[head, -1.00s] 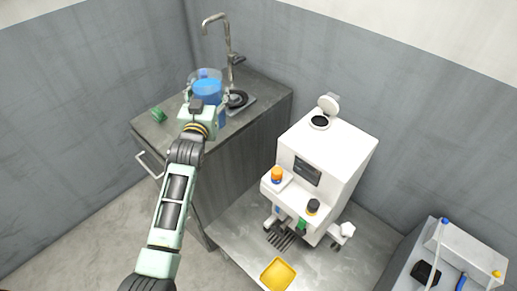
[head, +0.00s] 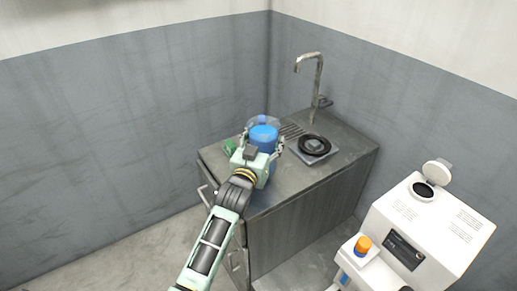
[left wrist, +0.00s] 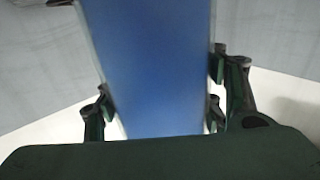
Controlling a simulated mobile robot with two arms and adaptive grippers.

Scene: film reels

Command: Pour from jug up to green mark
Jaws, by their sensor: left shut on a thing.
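The clear jug (head: 264,133) with blue liquid is over the front part of the grey counter and looks upright. My left gripper (head: 265,147) is shut on the jug, with fingers on both sides of it. In the left wrist view the jug (left wrist: 150,65) fills the space between the fingers of the left gripper (left wrist: 162,95). I cannot tell whether its base touches the counter. No green mark can be made out on a vessel. My right gripper is not in view.
A small green object (head: 230,146) lies on the counter (head: 335,163) left of the jug. A black ring (head: 314,145) on a plate and a tap (head: 316,90) are to the right. A white machine (head: 430,225) with its lid raised stands at lower right.

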